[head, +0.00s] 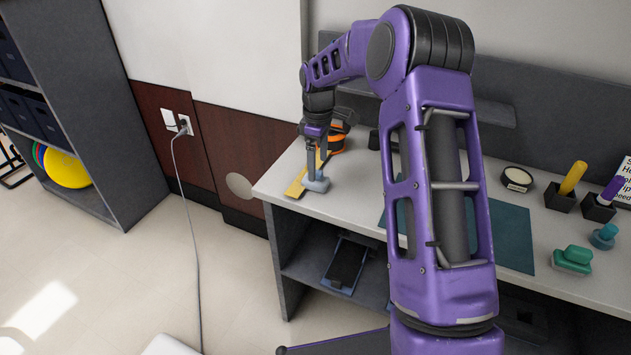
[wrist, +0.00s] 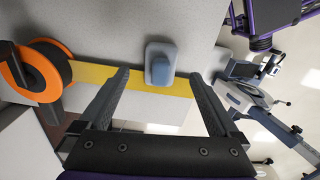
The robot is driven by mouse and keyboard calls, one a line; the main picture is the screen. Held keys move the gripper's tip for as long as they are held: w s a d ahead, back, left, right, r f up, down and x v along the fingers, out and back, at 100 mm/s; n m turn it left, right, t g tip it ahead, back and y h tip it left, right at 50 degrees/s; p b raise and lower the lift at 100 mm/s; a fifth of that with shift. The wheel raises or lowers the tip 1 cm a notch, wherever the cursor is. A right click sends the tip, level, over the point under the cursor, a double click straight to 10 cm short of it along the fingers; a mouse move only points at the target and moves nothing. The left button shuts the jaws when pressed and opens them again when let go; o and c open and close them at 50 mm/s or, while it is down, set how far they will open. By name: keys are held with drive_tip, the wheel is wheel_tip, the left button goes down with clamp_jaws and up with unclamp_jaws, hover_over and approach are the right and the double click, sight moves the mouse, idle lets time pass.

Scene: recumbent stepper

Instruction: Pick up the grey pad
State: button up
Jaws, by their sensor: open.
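The grey pad (wrist: 160,64) is a small blue-grey block with a raised grip on top. It lies near the front left corner of the grey worktop and also shows in the head view (head: 318,184). My gripper (wrist: 159,74) is open, pointing down at the pad. In the wrist view the pad appears between the two fingertips, slightly beyond them. Nothing is between the fingers in their grip. In the head view my gripper (head: 315,158) is just above the pad and partly covers it; whether they touch cannot be told.
A yellow strip (head: 296,186) runs along the worktop's left end beside the pad. An orange and black spool (wrist: 46,70) stands close behind.

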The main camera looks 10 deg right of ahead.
drive_tip(key=f, duration=0.4)
drive_tip(key=shift+w+a+f, duration=0.1)
drive_tip(key=shift+a+f, duration=0.2)
drive_tip(key=shift+f, duration=0.1)
drive_tip(key=shift+c, duration=0.3)
drive_tip(key=c, duration=1.4)
wheel_tip(320, 180, up, 10)
drive_tip(key=shift+r, duration=0.1)
